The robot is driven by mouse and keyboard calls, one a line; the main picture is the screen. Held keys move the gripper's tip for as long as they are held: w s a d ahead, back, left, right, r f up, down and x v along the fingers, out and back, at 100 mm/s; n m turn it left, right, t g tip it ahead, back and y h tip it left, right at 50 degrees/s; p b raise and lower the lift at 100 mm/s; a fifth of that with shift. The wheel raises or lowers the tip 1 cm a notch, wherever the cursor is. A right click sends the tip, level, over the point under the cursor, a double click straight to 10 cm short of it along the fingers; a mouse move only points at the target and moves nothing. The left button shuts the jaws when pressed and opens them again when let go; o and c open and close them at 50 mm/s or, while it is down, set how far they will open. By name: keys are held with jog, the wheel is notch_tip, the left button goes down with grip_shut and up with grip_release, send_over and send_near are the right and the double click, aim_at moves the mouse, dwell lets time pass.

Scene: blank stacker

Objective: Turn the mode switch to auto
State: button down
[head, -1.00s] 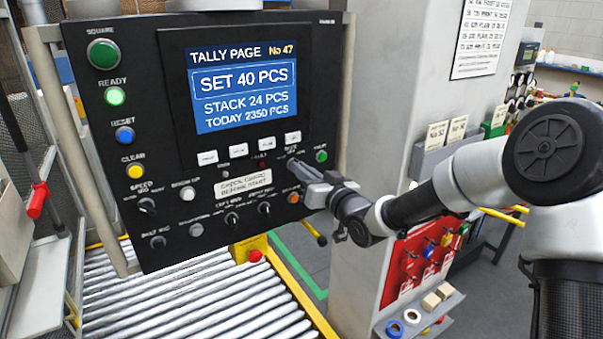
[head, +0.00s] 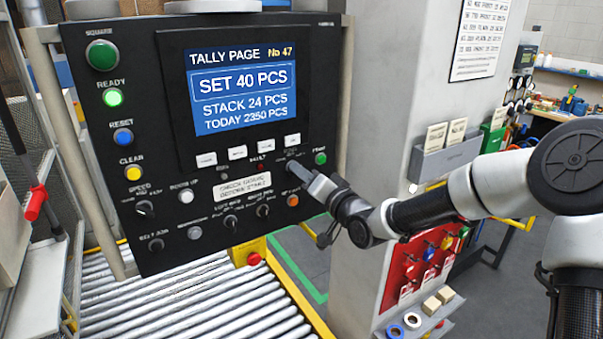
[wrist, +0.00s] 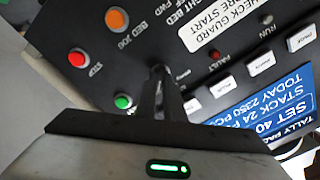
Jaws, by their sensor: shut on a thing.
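The black control panel (head: 100,215) faces me with its lit screen in the head view. The mode switch (wrist: 158,73) is at the panel's lower right, beside the green button (head: 320,158). My gripper (head: 293,167) reaches it from the right and is shut on it. In the wrist view my gripper's fingers (wrist: 166,92) meet at the switch and hide most of it. Its small label in the head view is too blurred to read, and I cannot tell which position the switch points to.
An orange button (head: 293,200) sits just below my gripper. Other knobs (head: 231,221) and a row of white keys (head: 238,152) are close by. A grey column (head: 385,90) stands right of the panel. A roller conveyor (head: 190,300) runs below.

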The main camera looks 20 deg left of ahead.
dwell(0.3)
jog(key=c, duration=1.9)
grip_release()
jog(key=shift+o, duration=0.2)
jog(key=v, duration=1.7)
jog(key=shift+s, duration=0.25)
jog(key=shift+d+f, duration=0.1)
jog(key=shift+d, duration=0.05)
